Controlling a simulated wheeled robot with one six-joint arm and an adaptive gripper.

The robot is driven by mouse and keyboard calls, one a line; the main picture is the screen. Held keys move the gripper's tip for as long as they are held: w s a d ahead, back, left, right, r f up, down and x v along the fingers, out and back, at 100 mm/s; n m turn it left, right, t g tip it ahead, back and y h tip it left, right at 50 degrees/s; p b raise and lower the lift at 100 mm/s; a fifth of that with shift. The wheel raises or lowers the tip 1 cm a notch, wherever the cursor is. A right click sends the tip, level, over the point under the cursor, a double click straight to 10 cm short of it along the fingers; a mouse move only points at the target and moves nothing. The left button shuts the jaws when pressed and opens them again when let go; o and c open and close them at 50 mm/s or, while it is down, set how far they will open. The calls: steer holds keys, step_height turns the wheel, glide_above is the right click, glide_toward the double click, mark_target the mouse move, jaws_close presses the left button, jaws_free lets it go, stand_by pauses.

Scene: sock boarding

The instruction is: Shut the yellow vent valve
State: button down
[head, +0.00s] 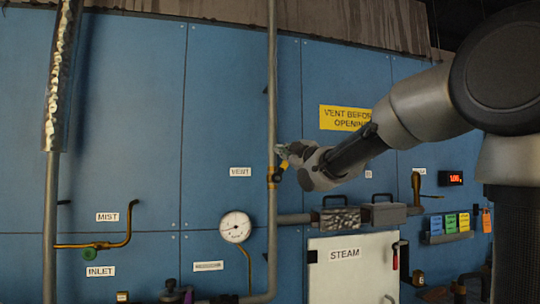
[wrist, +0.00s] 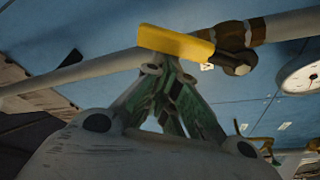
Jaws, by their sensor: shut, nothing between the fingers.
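The yellow vent valve handle (head: 284,164) sits on a brass valve body (head: 273,178) on the vertical pipe, right of the VENT label. In the head view the handle points up and slightly right, at an angle to the pipe. In the wrist view the yellow handle (wrist: 176,42) lies across the pipe just beyond my fingertips, with the brass body (wrist: 258,30) to its right. My gripper (head: 283,151) is at the handle's upper end. In the wrist view my gripper (wrist: 166,68) is shut and empty, its tips beside the handle. I cannot tell whether they touch it.
A pressure gauge (head: 235,227) is left of the pipe, lower down. A horizontal pipe with grey blocks (head: 340,217) runs right, above the white STEAM door (head: 352,270).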

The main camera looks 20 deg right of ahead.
steer(key=d+f+m+t+h, duration=0.2)
steer(key=d+f+m+h, duration=0.3)
steer(key=m, duration=1)
steer(key=shift+d+h, duration=0.5)
steer(key=shift+f, duration=0.1)
step_height(320, 180, up, 5)
steer(key=f+v, duration=0.1)
steer(key=v, duration=0.9)
steer(key=shift+w+d+f, duration=0.1)
steer(key=shift+d, duration=0.05)
